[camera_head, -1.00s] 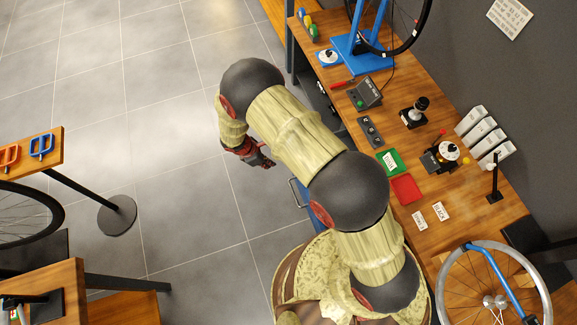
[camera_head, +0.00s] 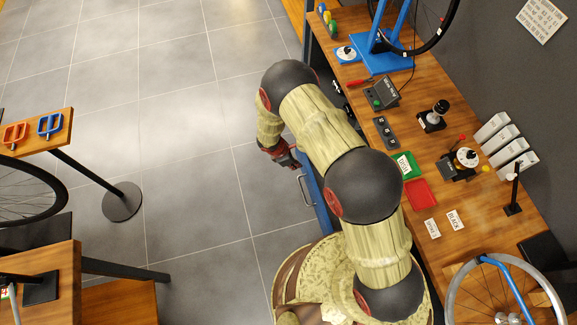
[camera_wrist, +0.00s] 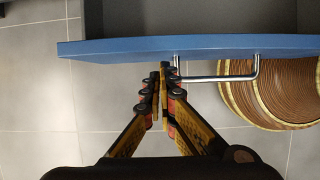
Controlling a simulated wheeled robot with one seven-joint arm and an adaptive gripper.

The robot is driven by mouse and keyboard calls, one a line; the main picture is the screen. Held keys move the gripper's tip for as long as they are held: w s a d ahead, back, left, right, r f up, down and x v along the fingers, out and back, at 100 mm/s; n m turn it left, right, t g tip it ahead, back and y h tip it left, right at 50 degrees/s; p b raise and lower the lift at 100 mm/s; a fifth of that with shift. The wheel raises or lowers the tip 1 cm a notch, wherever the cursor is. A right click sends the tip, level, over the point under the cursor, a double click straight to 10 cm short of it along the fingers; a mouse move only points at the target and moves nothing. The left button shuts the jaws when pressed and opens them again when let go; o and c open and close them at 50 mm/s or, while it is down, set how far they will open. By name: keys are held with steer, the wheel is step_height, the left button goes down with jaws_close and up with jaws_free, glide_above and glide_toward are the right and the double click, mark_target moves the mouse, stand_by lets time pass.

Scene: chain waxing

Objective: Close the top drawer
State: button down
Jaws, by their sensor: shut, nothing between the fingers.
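The top drawer (camera_head: 318,192) has a blue front and juts out from under the workbench, beside my arm. In the wrist view its blue front (camera_wrist: 120,48) spans the top of the picture, with the dark drawer inside behind it. A silver bar handle (camera_wrist: 222,78) sticks out from the front. My gripper (camera_wrist: 162,70) is shut and empty, with its fingertips at the drawer front, by the left end of the handle. I cannot tell whether they touch. In the head view my gripper (camera_head: 292,160) is partly hidden by my arm.
The wooden workbench (camera_head: 440,205) runs along the right, with a green tray (camera_head: 404,172), a red tray (camera_head: 420,194) and a wheel (camera_head: 500,295) on it. Grey tiled floor (camera_head: 190,150) lies free to the left. Another table (camera_head: 40,270) stands at lower left.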

steer(key=shift+d, duration=0.3)
steer(key=w+d, duration=0.2)
steer(key=d, duration=1.2)
steer(key=w+d, duration=0.3)
steer(key=d, duration=1)
steer(key=shift+w+d+b, duration=0.35)
steer(key=shift+d, duration=0.05)
steer(key=shift+a, duration=0.1)
